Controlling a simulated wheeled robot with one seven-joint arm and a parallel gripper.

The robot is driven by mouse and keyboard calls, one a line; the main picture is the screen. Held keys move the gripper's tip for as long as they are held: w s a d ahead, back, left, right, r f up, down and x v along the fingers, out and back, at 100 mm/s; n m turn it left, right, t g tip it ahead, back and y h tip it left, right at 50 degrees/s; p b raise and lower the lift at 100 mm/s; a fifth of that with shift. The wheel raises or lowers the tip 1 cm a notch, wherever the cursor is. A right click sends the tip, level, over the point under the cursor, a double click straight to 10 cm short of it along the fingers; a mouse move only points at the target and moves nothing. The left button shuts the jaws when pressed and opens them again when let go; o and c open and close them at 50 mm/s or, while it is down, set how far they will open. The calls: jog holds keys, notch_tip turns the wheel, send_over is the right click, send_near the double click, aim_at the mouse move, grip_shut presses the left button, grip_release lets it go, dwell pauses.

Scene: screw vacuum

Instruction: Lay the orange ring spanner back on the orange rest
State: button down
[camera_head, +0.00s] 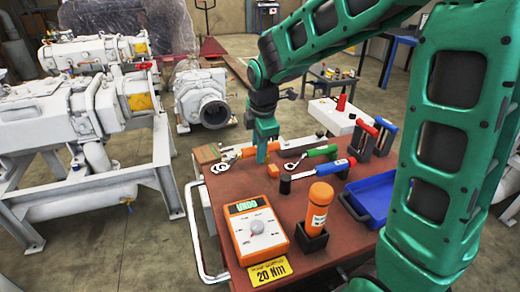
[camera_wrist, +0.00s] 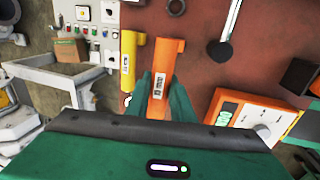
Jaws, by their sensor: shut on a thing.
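My gripper (camera_head: 262,160) is low over the left part of the red-brown tabletop, pointing down. In the wrist view its green fingers (camera_wrist: 157,100) are shut on an orange piece with a white "mm" label, which I take for the orange ring spanner (camera_wrist: 158,84). Its lower end is hidden behind my gripper. Its wider orange far end (camera_wrist: 172,45) points up in that view. I cannot tell whether that end belongs to the spanner or to the orange rest. A small orange block (camera_head: 273,171) shows beside my gripper in the head view.
A yellow labelled piece (camera_wrist: 130,60) lies close beside the orange one. A green-handled spanner (camera_head: 320,151) and a blue-handled torque wrench (camera_head: 330,169) lie right of my gripper. An orange tester (camera_head: 258,232), an orange bottle (camera_head: 318,205) and a blue tray (camera_head: 372,196) stand on the table (camera_head: 295,205).

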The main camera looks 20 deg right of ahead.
jog(key=shift+a, duration=0.25)
jog(key=shift+f, duration=2.5)
jog(key=shift+s+f, duration=0.1)
jog(key=shift+f, duration=0.65)
dwell(0.3)
jog(key=c, duration=1.5)
grip_release()
jog(key=shift+o, duration=0.8)
jog(key=o, duration=0.7)
